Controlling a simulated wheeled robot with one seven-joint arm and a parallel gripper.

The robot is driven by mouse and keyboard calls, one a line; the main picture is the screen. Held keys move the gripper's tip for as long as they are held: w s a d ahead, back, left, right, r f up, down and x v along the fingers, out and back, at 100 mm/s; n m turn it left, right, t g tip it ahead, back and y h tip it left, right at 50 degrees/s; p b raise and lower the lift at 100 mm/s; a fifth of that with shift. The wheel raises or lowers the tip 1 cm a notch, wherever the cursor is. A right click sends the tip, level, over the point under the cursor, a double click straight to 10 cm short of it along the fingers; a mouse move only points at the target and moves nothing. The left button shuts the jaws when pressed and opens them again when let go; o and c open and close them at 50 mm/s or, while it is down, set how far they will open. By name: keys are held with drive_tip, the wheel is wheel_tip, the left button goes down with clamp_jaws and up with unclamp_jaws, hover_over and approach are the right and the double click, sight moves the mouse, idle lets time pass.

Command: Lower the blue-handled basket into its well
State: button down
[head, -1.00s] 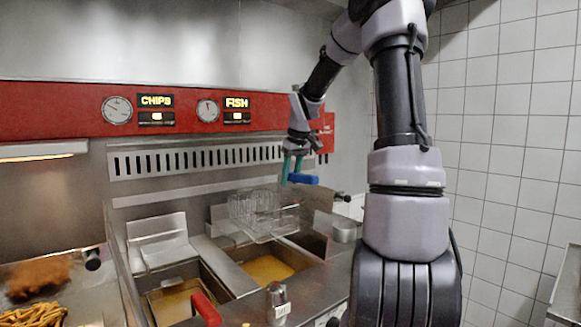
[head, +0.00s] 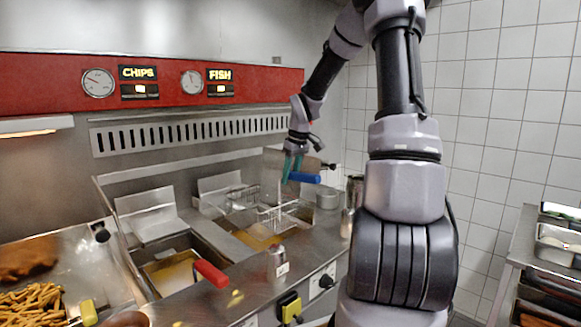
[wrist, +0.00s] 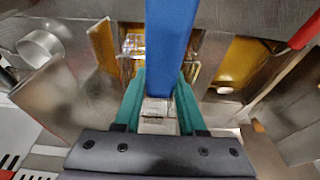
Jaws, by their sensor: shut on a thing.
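My gripper (head: 293,168) has teal fingers and is shut on the blue handle (head: 304,178) of the wire basket. In the wrist view the blue handle (wrist: 168,45) runs up between the fingers (wrist: 158,108). Golden oil (head: 257,237) shows in this well. The basket's lower part overlaps the well opening; I cannot tell whether it touches the oil. In the wrist view the handle hides much of the basket.
The left well (head: 172,272) also holds oil, with a red handle (head: 210,273) in front. A shaker (head: 278,262) stands on the front ledge. A metal pot (head: 327,198) stands right of the right well. Chips (head: 30,302) lie in a tray at left. A tiled wall is at right.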

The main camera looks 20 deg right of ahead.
wheel_tip(320, 180, down, 17)
idle(0.9)
drive_tip(key=shift+f, duration=0.2)
idle(0.3)
drive_tip(key=shift+f, duration=0.2)
drive_tip(key=shift+c, duration=2)
unclamp_jaws()
drive_tip(key=shift+r, duration=0.1)
